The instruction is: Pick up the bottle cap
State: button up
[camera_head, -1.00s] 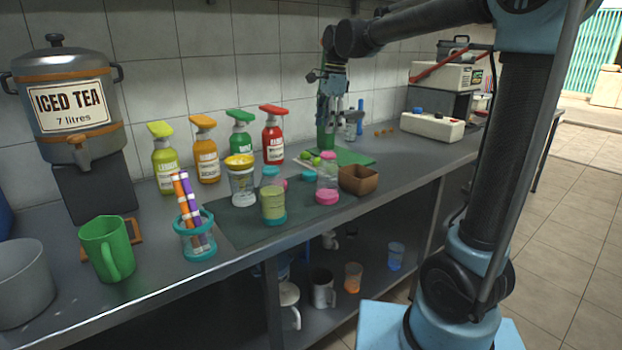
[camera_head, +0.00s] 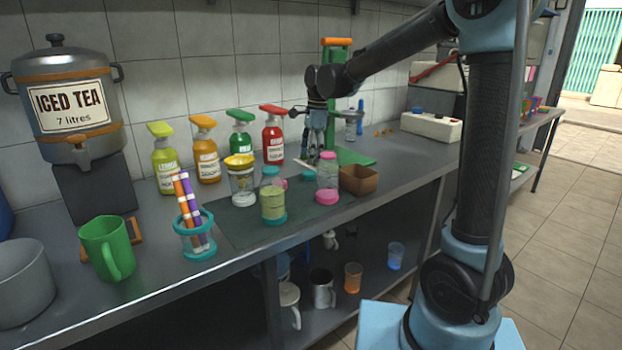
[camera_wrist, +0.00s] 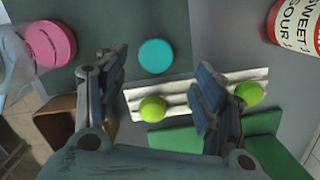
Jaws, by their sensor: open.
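A flat round teal cap (camera_wrist: 156,56) lies on the dark mat just ahead of my gripper in the wrist view. It shows small in the head view (camera_head: 309,176), beside a clear jar (camera_head: 327,172) with pink ends. My gripper (camera_wrist: 162,72) is open and empty, its fingers spread to either side below the cap in the wrist view. In the head view my gripper (camera_head: 316,155) hangs over the counter behind the jar, pointing down. Whether the fingers touch anything cannot be told.
Two green balls (camera_wrist: 153,109) lie on a pale ridged strip, one beside my right finger. A green board (camera_wrist: 175,141) lies beyond the strip. A brown box (camera_head: 358,180) stands right of the jar. A red-topped bottle (camera_head: 273,135) and other bottles stand along the wall.

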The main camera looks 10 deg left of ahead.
aim_at(310, 172)
jog(key=shift+s+a+f, duration=0.1)
jog(key=shift+s+f, duration=0.1)
jog(key=shift+f, duration=1.35)
jog(key=shift+s+f, duration=0.15)
jog(key=shift+f, duration=1.35)
jog(key=c, duration=0.9)
